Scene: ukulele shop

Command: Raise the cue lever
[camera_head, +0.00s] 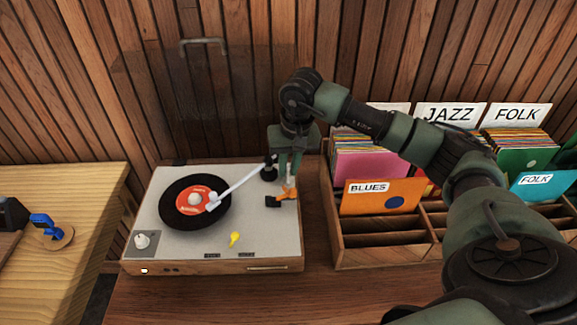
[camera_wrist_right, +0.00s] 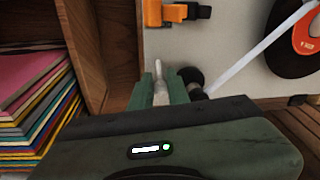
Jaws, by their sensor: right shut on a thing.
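The turntable (camera_head: 170,245) has a pale deck with a wooden base. A black record (camera_head: 173,213) with a red label lies on its platter, and the white tonearm (camera_head: 237,182) reaches over the label from a black pivot at the deck's right rear. My right gripper (camera_head: 290,168) points down beside that pivot. In the right wrist view, its green fingers (camera_wrist_right: 161,88) are shut on a pale thin lever (camera_wrist_right: 160,96), apparently the cue lever. Its lower part is hidden. An orange clip-like part (camera_head: 287,194) with a black end sits just in front. My left gripper is out of view.
A wooden record crate (camera_head: 378,255) with genre cards stands close to the right of the turntable. A wooden table (camera_head: 85,200) holds a blue item at the left. A clear lid stands behind.

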